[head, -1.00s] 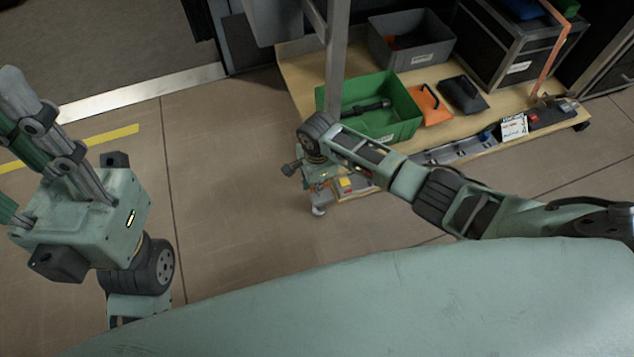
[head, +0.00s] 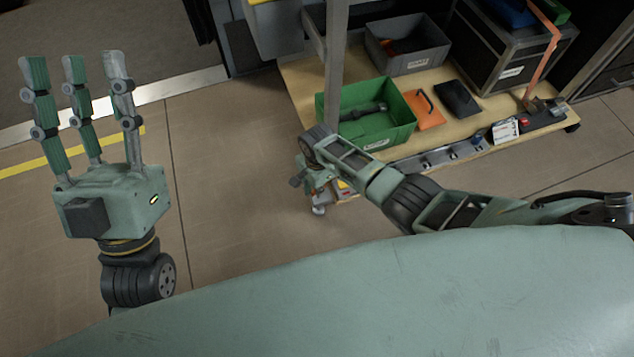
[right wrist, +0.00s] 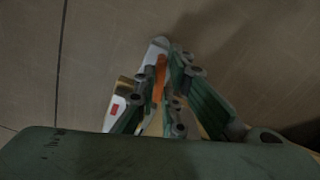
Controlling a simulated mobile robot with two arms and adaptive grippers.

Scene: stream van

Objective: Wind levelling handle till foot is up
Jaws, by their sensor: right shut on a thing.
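My right gripper (right wrist: 158,95) is shut on a narrow orange piece (right wrist: 160,72), which I take to be the levelling handle. Its fingers hide most of the piece. A pale metal part (right wrist: 152,50) lies behind the fingers. In the head view my right gripper (head: 311,186) is down at the near left corner of the wooden platform, partly hidden by its own wrist. A small grey foot or wheel (head: 319,209) is at the floor there; its clearance cannot be told. My left gripper (head: 80,65) is raised over open floor, fingers spread and empty.
The wooden platform (head: 298,88) carries a green crate (head: 390,135), a grey bin (head: 420,62), an orange item (head: 430,115) and a black case (head: 505,72). A metal post (head: 336,60) rises near my right wrist. Floor at left is clear.

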